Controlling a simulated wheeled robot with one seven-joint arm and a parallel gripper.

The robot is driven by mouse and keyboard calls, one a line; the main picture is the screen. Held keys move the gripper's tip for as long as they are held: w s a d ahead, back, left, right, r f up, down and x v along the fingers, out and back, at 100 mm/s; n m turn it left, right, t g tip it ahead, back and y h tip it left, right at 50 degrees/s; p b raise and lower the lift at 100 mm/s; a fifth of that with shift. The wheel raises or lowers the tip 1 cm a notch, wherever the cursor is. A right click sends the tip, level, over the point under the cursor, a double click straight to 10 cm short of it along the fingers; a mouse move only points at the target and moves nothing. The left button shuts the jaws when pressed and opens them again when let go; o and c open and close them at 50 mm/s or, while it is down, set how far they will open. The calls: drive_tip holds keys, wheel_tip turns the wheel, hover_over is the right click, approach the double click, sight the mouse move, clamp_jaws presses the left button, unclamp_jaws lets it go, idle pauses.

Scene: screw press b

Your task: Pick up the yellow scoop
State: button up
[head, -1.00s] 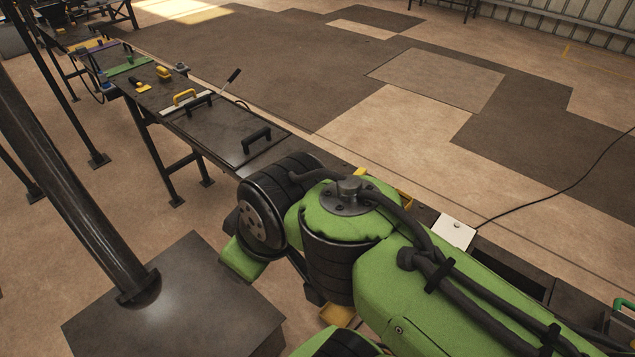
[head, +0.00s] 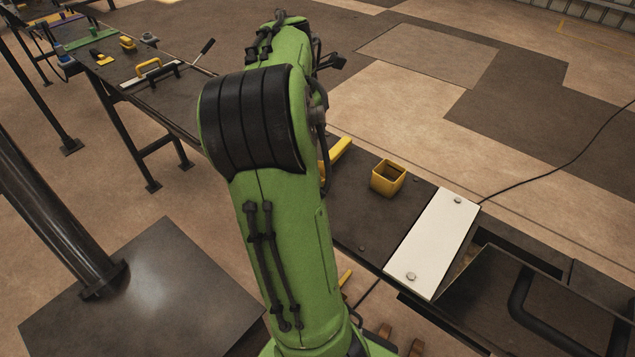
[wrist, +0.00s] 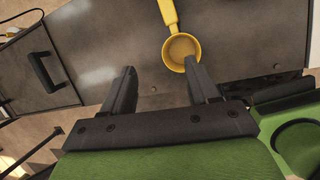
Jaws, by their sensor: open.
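The yellow scoop (wrist: 181,50) lies on the dark bench top in the wrist view, its round cup near the picture's middle and its handle running up out of the frame. My gripper (wrist: 160,72) is open and empty, its two dark fingers pointing toward the bench. The right fingertip overlaps the cup's lower edge in the picture; whether it touches cannot be told. The handle is above the gap between the fingers. In the head view my green arm hides the gripper; a yellow bar (head: 341,151) beside the arm may be the scoop's handle.
A yellow square box (head: 388,180) stands on the bench, with a white plate (head: 434,240) right of it. A dark panel with a black handle (wrist: 43,72) is left in the wrist view. Farther along are a yellow-handled tool (head: 150,72) and small yellow items.

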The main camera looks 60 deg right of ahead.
drive_tip(key=n+g, duration=0.1)
drive_tip(key=n, duration=0.1)
approach(335, 150)
drive_tip(key=b+x, duration=0.3)
drive_tip(key=x, duration=0.3)
drive_tip(key=shift+s+a+f, duration=0.1)
drive_tip(key=shift+s+a, duration=0.05)
drive_tip(key=shift+h, duration=0.3)
drive_tip(key=b+x, duration=0.1)
drive_tip(key=x, duration=0.4)
drive_tip(key=shift+d+f, duration=0.2)
drive_tip(key=shift+f, duration=0.05)
drive_tip(key=shift+r, duration=0.1)
drive_tip(key=shift+r, duration=0.1)
drive_tip(key=c, duration=1.1)
